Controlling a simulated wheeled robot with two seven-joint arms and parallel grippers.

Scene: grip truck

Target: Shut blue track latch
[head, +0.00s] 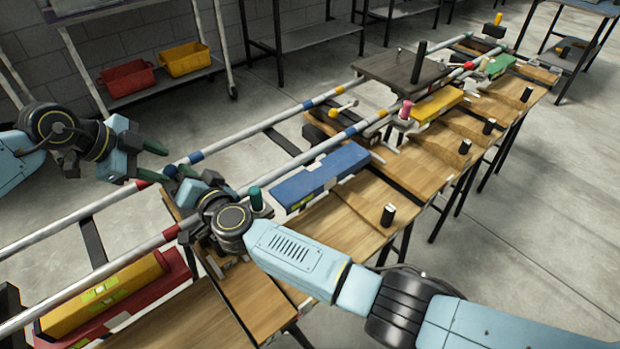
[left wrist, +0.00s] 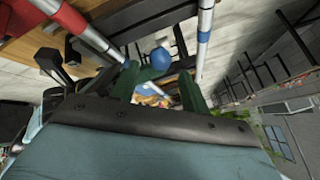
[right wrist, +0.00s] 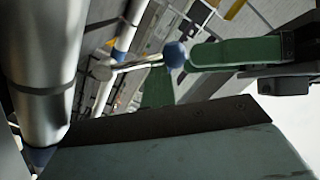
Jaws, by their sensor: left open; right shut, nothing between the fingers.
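The blue track latch shows as a round blue knob on a thin metal rod beside the rail. The knob (right wrist: 175,54) is right at my right gripper's fingertips in the right wrist view. It also shows beyond my left fingers in the left wrist view (left wrist: 161,58). In the head view it is small and partly hidden near the grippers. My left gripper (head: 160,160) is open and empty, left of the rail. My right gripper (head: 184,173) is shut with nothing held, close to the knob; whether it touches the knob I cannot tell.
Long metal rails (head: 350,131) with red and blue bands run across the wooden tables. A blue case (head: 320,177) and a yellow case (head: 437,104) lie beyond. A yellow-knobbed latch (head: 341,116) stands farther along. Yellow and red cases (head: 105,293) lie near the front left.

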